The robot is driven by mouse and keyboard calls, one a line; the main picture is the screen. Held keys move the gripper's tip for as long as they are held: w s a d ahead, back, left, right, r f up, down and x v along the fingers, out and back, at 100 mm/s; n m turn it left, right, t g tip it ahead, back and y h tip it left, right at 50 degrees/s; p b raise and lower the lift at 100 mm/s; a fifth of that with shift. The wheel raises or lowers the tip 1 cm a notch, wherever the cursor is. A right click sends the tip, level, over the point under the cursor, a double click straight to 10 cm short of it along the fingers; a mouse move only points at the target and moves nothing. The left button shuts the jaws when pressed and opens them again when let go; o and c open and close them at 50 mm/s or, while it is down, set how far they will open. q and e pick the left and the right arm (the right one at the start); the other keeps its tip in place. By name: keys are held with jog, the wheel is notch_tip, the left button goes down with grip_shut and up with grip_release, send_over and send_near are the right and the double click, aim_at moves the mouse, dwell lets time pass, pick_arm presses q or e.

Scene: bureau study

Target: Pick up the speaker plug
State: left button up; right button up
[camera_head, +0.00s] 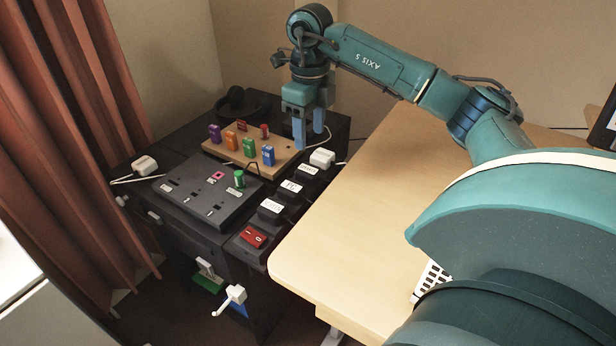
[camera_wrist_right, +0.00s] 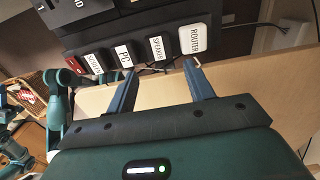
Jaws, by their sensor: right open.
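The speaker plug (camera_head: 308,171) is a black plug with a white label on top, seated in the power strip along the desk's left side. In the right wrist view the speaker plug (camera_wrist_right: 157,48) reads SPEAKER and stands between the PC plug (camera_wrist_right: 124,55) and the white router plug (camera_wrist_right: 193,38). My right gripper (camera_head: 309,137) is open and empty, fingers pointing down, above the far end of the strip. In the wrist view its fingertips (camera_wrist_right: 160,68) are apart, with the speaker plug beyond the gap between them. My left gripper does not show.
The black strip also holds a screen plug (camera_head: 270,209) and a red switch (camera_head: 253,237). A wooden board with coloured pegs (camera_head: 285,155) and a black socket panel (camera_head: 190,205) lie left of it. The light wooden desk (camera_head: 350,220) edge runs close along the right.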

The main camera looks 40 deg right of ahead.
send_over(307, 169)
jog(key=f, duration=0.4)
jog(key=shift+s+d+f+b, duration=0.1)
jog(key=shift+d+f+b, duration=0.1)
jog(key=shift+f+b, duration=0.15)
jog(key=f, duration=0.2)
jog(key=f+b, duration=0.1)
jog(key=f, duration=0.1)
jog(key=shift+w+a+f, duration=0.15)
jog(key=shift+w+a, duration=0.05)
jog(key=shift+f+b, duration=0.35)
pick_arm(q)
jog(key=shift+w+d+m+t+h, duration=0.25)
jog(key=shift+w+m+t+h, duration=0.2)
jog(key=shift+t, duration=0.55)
pick_arm(e)
jog(key=c, duration=0.7)
